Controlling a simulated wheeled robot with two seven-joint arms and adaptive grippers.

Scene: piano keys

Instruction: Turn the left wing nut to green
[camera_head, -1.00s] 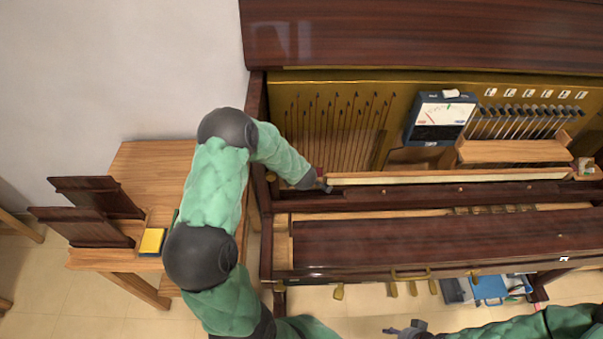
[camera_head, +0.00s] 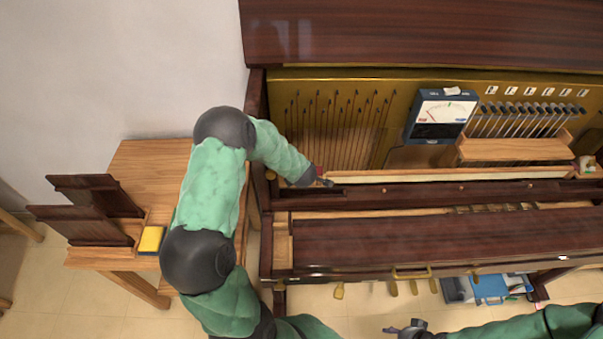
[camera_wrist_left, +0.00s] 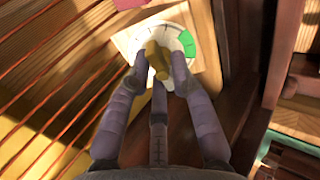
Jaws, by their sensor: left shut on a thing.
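In the left wrist view, the brass-coloured wing nut (camera_wrist_left: 157,59) sits at the middle of a round white dial on a pale wooden block (camera_wrist_left: 122,38). The dial has a green sector (camera_wrist_left: 187,43) on its right side. My left gripper (camera_wrist_left: 159,75) has its fingers on both sides of the wing nut and is shut on it. In the head view, my left gripper (camera_head: 326,182) reaches into the left end of the open piano; the nut is not clear there. My right gripper (camera_head: 404,329) is at the bottom edge, away from the piano, its jaws too small to judge.
A meter (camera_head: 441,116) with a white face stands inside the piano, near a row of hammers (camera_head: 525,120). Thin strings (camera_wrist_left: 60,75) run close left of the dial. A wooden table (camera_head: 150,165) with a yellow sponge (camera_head: 152,239) stands at left.

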